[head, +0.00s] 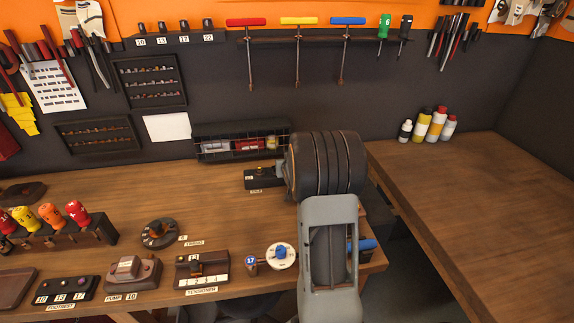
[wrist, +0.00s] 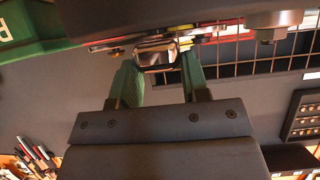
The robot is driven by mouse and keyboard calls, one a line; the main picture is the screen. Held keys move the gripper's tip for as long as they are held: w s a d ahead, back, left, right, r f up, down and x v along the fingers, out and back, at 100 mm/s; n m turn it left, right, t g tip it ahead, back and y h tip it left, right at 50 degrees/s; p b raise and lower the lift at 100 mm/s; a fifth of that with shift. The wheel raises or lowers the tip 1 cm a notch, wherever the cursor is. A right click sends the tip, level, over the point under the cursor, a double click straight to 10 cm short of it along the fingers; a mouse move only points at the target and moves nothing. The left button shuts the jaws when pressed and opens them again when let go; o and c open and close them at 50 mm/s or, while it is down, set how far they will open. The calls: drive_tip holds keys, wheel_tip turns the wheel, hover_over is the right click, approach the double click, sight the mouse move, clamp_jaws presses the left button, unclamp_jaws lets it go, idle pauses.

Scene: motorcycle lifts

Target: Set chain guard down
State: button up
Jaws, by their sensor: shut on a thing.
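In the wrist view, my gripper (wrist: 160,68) has its two green fingers closed on a small dark piece with a bright metal rim (wrist: 157,52). This is presumably the chain guard, but only a small part of it shows and its full shape cannot be told. In the head view, my own arm covers the right end of the workbench (head: 215,222), and both the gripper and the held piece are hidden behind it. I cannot tell from these frames whether the held piece touches any surface.
A wire basket (head: 240,145) stands against the wall at the bench's back. A black block with a brass knob (head: 262,180) sits left of my arm. A labelled tensioner tray (head: 202,270) and a blue-knobbed white disc (head: 281,256) lie in front. The bench's middle is fairly clear.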

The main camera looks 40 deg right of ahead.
drive_tip(key=shift+f+b, duration=0.2)
drive_tip(key=shift+b, duration=0.15)
drive_tip(key=o, duration=1)
drive_tip(key=shift+r+p, duration=0.15)
drive_tip(key=shift+p, duration=0.35)
